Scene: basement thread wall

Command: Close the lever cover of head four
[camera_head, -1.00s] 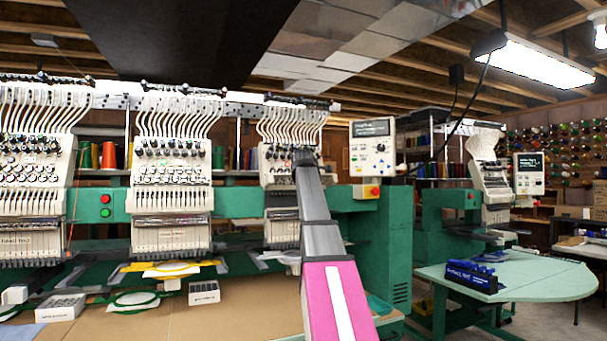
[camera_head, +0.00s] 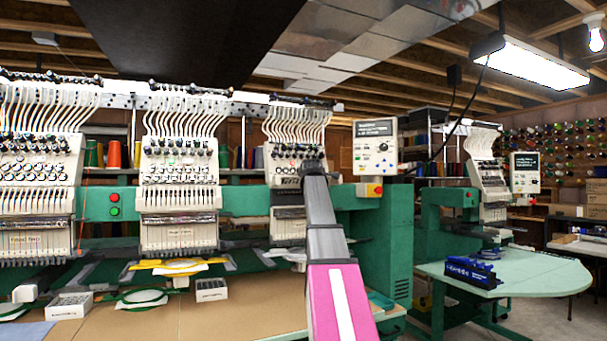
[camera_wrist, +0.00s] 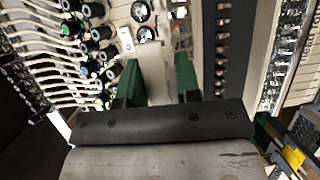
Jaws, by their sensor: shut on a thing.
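Head four (camera_head: 297,130) is the rightmost white head of the long green machine in the head view, partly hidden behind my arm. In the wrist view its pale front, with black and chrome thread knobs (camera_wrist: 96,33), is very close. My gripper (camera_wrist: 158,82) has its two green fingers on either side of a pale, flat piece (camera_wrist: 155,65), which looks like the lever cover, and is shut on it. How far the cover stands from closed I cannot tell. In the head view my fingertips are hidden behind my dark wrist.
Two more heads (camera_head: 180,170) stand to the left, with yellow and green hoops (camera_head: 178,267) below them. A control panel (camera_head: 375,147) and red stop button (camera_head: 374,189) are just right of head four. A brown board (camera_head: 230,310) lies in front. A second machine (camera_head: 488,180) stands right.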

